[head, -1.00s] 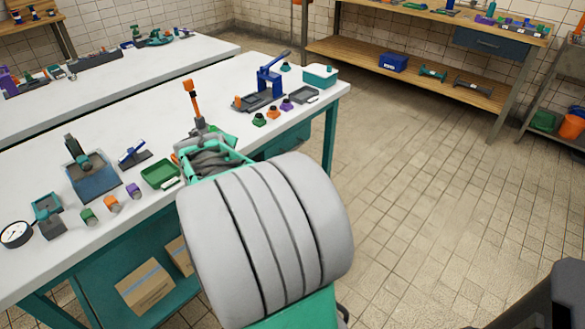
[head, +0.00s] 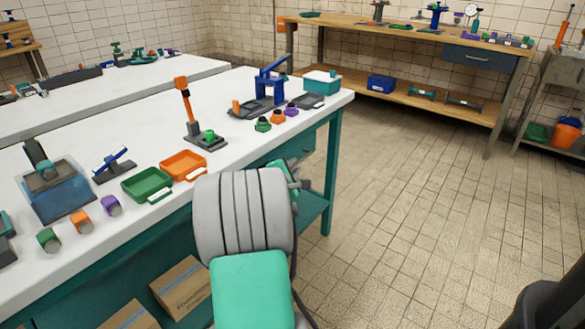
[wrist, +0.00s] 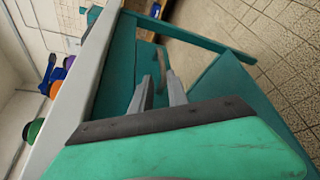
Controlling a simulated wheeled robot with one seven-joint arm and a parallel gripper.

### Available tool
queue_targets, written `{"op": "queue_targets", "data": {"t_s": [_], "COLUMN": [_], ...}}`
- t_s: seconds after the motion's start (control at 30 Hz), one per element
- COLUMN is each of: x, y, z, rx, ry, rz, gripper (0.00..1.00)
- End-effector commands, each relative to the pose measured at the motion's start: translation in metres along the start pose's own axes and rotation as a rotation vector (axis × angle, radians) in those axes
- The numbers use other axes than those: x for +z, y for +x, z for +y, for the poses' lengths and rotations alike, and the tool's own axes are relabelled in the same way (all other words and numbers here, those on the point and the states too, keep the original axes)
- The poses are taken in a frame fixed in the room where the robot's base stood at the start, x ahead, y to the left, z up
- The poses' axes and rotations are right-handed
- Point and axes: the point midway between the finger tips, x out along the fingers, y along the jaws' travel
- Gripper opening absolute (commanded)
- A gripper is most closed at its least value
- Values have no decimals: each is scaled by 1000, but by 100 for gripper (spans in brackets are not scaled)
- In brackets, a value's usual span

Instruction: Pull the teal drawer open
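The teal drawer (head: 307,143) sits under the white tabletop of the near bench, at its right end; it looks shut. In the wrist view its teal front (wrist: 119,82) runs beside the pale table edge, with a grey bar handle (wrist: 163,62) standing off it. My gripper (head: 303,178) is beside the drawer front, below the tabletop edge, partly hidden by my wrist in the head view. In the wrist view my gripper (wrist: 158,88) shows two grey fingers apart and empty, close to the handle. I cannot tell whether they touch it.
The near bench's white top (head: 110,130) holds green and orange trays (head: 184,165), an orange-handled lever and a blue press. A teal lower shelf (wrist: 230,95) and bench leg (head: 330,180) are close by.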

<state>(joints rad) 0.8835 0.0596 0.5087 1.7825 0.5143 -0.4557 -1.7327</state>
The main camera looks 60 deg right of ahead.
Motion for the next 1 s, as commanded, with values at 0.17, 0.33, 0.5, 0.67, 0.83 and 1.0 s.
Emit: {"op": "queue_targets", "data": {"t_s": [0.17,0.33,0.5,0.67,0.83,1.0], "x": [9,15,17,17,17,16], "y": [13,42,74,88,88,88], "z": [-12,-18,-18,-15,-13,-13], "rx": [8,0,-1,1,2,2], "ry": [-39,-35,-34,-34,-35,-35], "rz": [-31,-40,-41,-38,-36,-35], "gripper": [20,20,20,20,20,11]}}
